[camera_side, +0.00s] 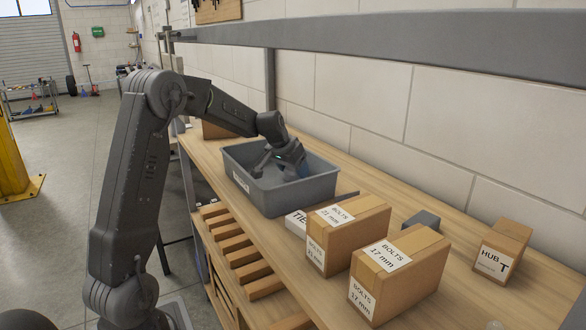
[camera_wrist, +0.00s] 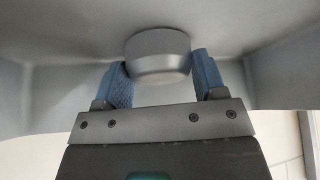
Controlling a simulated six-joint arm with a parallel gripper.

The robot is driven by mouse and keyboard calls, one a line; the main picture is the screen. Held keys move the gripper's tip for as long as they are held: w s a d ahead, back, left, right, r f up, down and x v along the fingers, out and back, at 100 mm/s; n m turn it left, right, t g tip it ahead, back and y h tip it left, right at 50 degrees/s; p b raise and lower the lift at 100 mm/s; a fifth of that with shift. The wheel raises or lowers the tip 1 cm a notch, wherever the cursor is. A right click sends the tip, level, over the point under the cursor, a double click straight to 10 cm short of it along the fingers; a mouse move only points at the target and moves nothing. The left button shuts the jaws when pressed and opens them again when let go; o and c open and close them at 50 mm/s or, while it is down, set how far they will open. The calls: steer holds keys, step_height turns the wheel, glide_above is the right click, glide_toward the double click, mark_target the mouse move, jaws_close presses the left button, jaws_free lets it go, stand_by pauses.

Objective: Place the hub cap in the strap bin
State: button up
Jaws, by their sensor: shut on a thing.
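The hub cap is a silver-grey round piece (camera_wrist: 158,58) between the blue fingers of my gripper (camera_wrist: 160,75) in the wrist view. My gripper is shut on it. In the side view my gripper (camera_side: 290,162) reaches down inside the grey strap bin (camera_side: 303,195), which stands on the wooden bench and has a small white label. The bin's grey inside surface also fills much of the wrist view (camera_wrist: 50,60). The hub cap cannot be made out clearly in the side view. Whether it touches the bin's floor I cannot tell.
Two cardboard bolt boxes (camera_side: 345,238) (camera_side: 400,272) stand in front of the bin on the wooden bench (camera_side: 455,225), with a white-labelled box (camera_side: 296,222) partly behind them. A small grey box (camera_side: 421,219) and a hub box (camera_side: 502,250) stand to the right. A grey rail (camera_side: 440,40) runs above.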

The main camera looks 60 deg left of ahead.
steer(key=shift+f, duration=0.15)
steer(key=o, duration=0.6)
steer(key=shift+o, duration=0.2)
steer(key=shift+s+r, duration=0.1)
steer(key=shift+r, duration=0.25)
steer(key=v, duration=1.1)
steer(key=s+d+r+m+h, duration=0.1)
steer(key=s+d, duration=0.3)
steer(key=d, duration=0.5)
steer(key=s+d+m, duration=0.1)
steer(key=s+d, duration=0.3)
steer(key=d, duration=0.4)
steer(key=s+d+f+m+h, duration=0.1)
steer(key=s+d+f, duration=0.4)
steer(key=s+d, duration=0.6)
steer(key=shift+s+m, duration=0.5)
steer(key=shift+s, duration=0.7)
